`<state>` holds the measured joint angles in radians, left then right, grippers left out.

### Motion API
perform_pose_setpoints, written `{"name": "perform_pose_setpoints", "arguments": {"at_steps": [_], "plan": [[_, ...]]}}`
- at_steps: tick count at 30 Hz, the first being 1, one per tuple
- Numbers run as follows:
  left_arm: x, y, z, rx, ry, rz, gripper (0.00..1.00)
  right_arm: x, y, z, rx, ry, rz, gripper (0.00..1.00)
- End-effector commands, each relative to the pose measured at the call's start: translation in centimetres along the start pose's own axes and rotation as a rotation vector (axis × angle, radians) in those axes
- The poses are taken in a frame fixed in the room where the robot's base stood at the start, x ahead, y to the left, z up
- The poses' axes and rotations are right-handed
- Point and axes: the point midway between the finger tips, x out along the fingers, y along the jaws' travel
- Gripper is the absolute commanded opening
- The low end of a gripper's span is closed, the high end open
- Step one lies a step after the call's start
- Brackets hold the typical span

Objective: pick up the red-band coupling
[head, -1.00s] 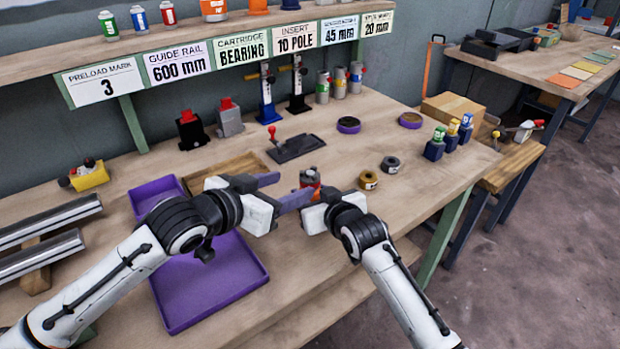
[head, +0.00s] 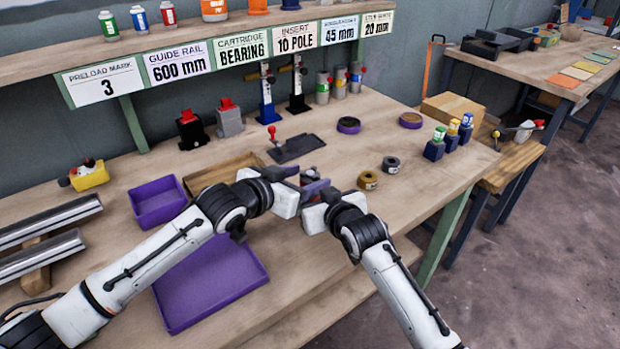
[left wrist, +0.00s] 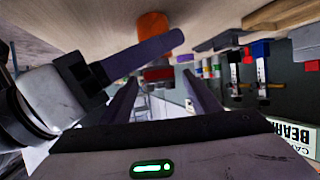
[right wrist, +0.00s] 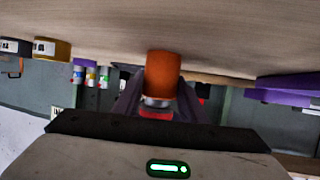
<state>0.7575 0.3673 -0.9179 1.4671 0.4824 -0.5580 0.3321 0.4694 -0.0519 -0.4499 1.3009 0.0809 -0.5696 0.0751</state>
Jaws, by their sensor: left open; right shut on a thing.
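The red-band coupling (head: 309,175) is at the middle of the workbench, mostly hidden by my grippers in the head view. In the right wrist view an orange cylinder (right wrist: 162,75) stands at the table side, with a grey and red part (right wrist: 157,112) between my right fingers. My right gripper (head: 318,189) is shut on the coupling. My left gripper (head: 298,181) is open beside it, its fingers pointing at it. In the left wrist view the red part (left wrist: 158,73) shows between and beyond the open fingers. Whether the left fingers touch it cannot be told.
A purple tray (head: 250,262) and a purple bin (head: 158,190) lie left. A wooden tray (head: 205,175) and a dark plate with a red-knobbed lever (head: 298,148) lie behind. The right bench front is clear.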

Motion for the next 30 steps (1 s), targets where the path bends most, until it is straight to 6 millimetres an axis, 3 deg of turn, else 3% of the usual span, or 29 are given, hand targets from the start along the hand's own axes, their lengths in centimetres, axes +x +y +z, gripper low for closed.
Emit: {"name": "perform_pose_setpoints", "arguments": {"at_steps": [1,10,19,30], "plan": [[0.0,0.0,0.0,0.0,0.0,0.0,0.55,0.0,0.1,0.2,-0.001,-0.003,0.001,0.04],[-0.1,0.0,-0.1,0.0,0.003,0.0,0.06,0.0,0.1,0.1,-0.001,-0.003,0.001,0.04],[-0.3,-0.1,-0.9,0.0,0.004,-0.001,0.06,0.0,0.1,0.1,-0.001,-0.003,0.001,0.04],[-3.0,-0.1,-7.3,0.001,0.006,-0.001,0.06,0.0,0.1,0.2,-0.001,-0.003,0.001,0.04]]}}
